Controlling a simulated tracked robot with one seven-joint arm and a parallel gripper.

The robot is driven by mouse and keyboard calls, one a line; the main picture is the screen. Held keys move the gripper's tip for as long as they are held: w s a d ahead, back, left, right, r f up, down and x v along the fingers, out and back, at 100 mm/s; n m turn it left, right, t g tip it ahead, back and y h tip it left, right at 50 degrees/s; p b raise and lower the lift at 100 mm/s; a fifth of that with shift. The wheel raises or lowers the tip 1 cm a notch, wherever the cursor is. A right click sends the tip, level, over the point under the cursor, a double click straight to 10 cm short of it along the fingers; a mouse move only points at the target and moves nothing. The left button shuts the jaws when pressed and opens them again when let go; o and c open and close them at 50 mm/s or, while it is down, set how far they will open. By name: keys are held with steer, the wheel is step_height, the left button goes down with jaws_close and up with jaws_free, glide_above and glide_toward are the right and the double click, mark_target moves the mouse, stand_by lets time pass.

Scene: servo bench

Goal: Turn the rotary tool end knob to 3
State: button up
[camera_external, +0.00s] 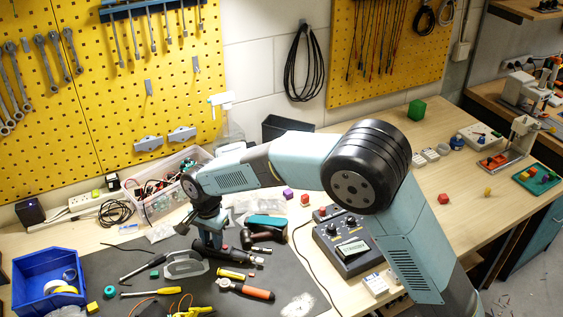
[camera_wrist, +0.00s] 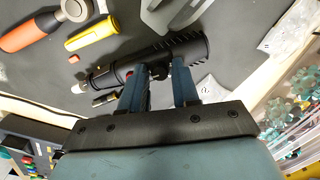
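The rotary tool is a black, ribbed cylinder (camera_wrist: 172,54) lying slantwise on the dark mat in the wrist view, with a narrower metal tip at its left end. In the external view it (camera_external: 241,256) lies beside and partly behind my gripper (camera_external: 209,240). In the wrist view my gripper (camera_wrist: 162,78) has its two blue-grey fingers spread, with nothing between them but a gap. The fingertips are over or against the near side of the tool's body; contact cannot be told. I cannot make out the end knob's numbers or its setting.
Close to the tool lie a yellow-handled piece (camera_wrist: 92,33), an orange-handled tool (camera_wrist: 30,32) and a grey bracket-like part (camera_wrist: 165,14). A clear parts bin (camera_external: 165,195) and blue bin (camera_external: 48,280) stand left. A black control box (camera_external: 345,244) stands right of the mat.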

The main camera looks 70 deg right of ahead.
jaws_close()
steer(key=shift+n, duration=0.4)
steer(key=n, duration=0.8)
steer(key=shift+d+n, duration=0.1)
steer(key=shift+n, duration=0.2)
steer(key=n, duration=1.2)
stand_by(1.1)
